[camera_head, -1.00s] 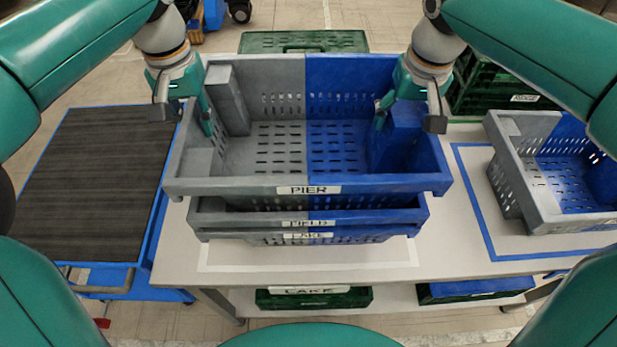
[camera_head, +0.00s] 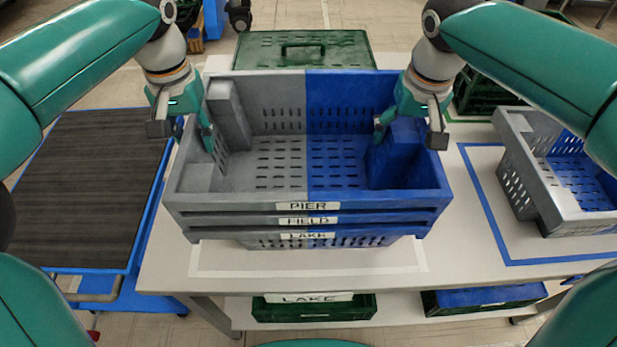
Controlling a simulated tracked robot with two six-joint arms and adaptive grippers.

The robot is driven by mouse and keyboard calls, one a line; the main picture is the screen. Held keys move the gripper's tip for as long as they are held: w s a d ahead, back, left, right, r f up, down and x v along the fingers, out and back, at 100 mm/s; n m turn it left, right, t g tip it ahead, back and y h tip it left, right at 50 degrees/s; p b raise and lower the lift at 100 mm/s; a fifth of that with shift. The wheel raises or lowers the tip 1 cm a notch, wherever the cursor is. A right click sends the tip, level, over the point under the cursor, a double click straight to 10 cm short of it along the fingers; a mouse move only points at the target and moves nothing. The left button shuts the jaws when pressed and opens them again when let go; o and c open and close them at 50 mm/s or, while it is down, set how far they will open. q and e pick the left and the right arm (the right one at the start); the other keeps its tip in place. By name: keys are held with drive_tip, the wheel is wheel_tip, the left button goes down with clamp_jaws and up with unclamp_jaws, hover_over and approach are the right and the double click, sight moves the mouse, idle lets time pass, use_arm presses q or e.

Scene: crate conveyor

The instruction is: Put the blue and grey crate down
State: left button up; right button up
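The blue and grey crate (camera_head: 252,205), labelled PIER, is grey on its left half and blue on its right half, and looks empty. It sits level on top of the FIELD crate (camera_head: 250,220), with the LAKE crate (camera_head: 265,240) below, nested closely. My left gripper (camera_head: 184,132) is at its left end wall, one finger inside and one outside, and looks shut on it. My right gripper (camera_head: 408,130) straddles the right end wall the same way. The exact contact at the walls is partly hidden.
The stack stands on a pale table (camera_head: 420,285) inside a white outline. A second grey and blue crate (camera_head: 528,190) stands right, in a blue outline. A dark-topped cart (camera_head: 90,185) is at left. A green lidded crate (camera_head: 345,52) is behind.

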use_arm(q)
drive_tip(key=shift+o, duration=0.8)
drive_tip(key=shift+w+f, duration=0.1)
drive_tip(key=shift+w, duration=0.1)
use_arm(e)
drive_tip(key=shift+o, duration=0.8)
drive_tip(key=shift+w+a, duration=0.15)
drive_tip(key=shift+w, duration=0.05)
use_arm(q)
drive_tip(key=shift+s+d, duration=0.1)
drive_tip(key=shift+s, duration=0.05)
use_arm(e)
drive_tip(key=shift+s, duration=0.1)
use_arm(q)
drive_tip(key=shift+r, duration=0.65)
wheel_tip(320, 180, up, 11)
drive_tip(key=shift+f, duration=0.2)
drive_tip(key=shift+r, duration=0.1)
use_arm(e)
drive_tip(key=shift+r, duration=0.45)
drive_tip(key=r, duration=0.3)
drive_tip(key=s+r, duration=0.1)
drive_tip(key=r, duration=0.5)
drive_tip(key=shift+s+a+r, duration=0.1)
drive_tip(key=shift+s+r, duration=0.05)
drive_tip(key=shift+r, duration=0.25)
drive_tip(key=shift+s+r, duration=0.15)
drive_tip(key=shift+r, duration=0.4)
